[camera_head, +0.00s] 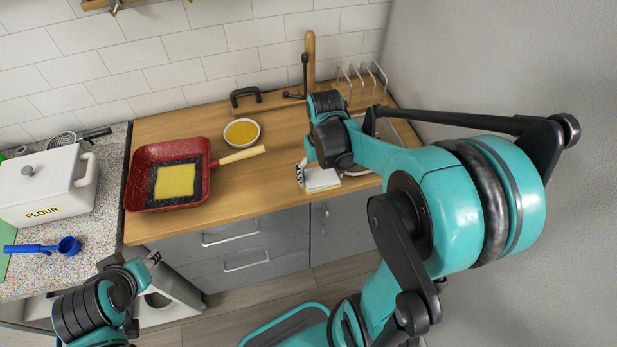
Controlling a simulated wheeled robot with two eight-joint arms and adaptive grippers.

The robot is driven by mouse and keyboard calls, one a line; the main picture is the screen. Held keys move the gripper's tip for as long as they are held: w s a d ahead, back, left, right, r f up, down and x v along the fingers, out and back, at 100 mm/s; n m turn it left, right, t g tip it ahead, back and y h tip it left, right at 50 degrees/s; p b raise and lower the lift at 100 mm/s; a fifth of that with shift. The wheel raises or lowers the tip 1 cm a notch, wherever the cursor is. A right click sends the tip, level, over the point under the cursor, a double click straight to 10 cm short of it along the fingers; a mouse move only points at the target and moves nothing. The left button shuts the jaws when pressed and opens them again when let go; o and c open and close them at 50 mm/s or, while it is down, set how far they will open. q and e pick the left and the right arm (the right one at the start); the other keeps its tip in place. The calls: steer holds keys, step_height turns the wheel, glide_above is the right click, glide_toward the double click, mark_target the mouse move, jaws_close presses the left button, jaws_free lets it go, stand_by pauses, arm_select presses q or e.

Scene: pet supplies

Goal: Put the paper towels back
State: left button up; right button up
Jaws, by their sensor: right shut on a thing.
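My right gripper (318,170) is low over the right part of the wooden counter (275,165), near its front edge. It is shut on a small white thing (323,181), which looks like the paper towels. Its hand and arm cover part of this thing, and I cannot tell whether it touches the counter. An upright wooden post (310,58) stands at the back of the counter, with its base partly hidden behind the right hand. My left gripper (152,262) is in front of the counter, away from everything; its fingers are too small to read.
A red pan (142,170) holds a yellow square, its handle pointing right. Behind it is a yellow-filled bowl (241,133). A wire rack (366,84) stands at the back right. The counter between pan and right hand is clear.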

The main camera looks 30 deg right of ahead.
steer(key=w+f, duration=0.1)
steer(key=w, duration=0.1)
steer(key=w+f, duration=0.1)
steer(key=w+f+b, duration=0.1)
steer(key=w, duration=0.1)
steer(key=shift+w+f, duration=0.2)
steer(key=shift+w, duration=0.1)
steer(key=shift+w+a+f, duration=0.1)
steer(key=shift+w, duration=0.1)
steer(key=shift+f+b, duration=0.85)
steer(key=shift+f, duration=1.2)
steer(key=shift+f, duration=0.2)
steer(key=o, duration=1.3)
steer(key=shift+r, duration=0.1)
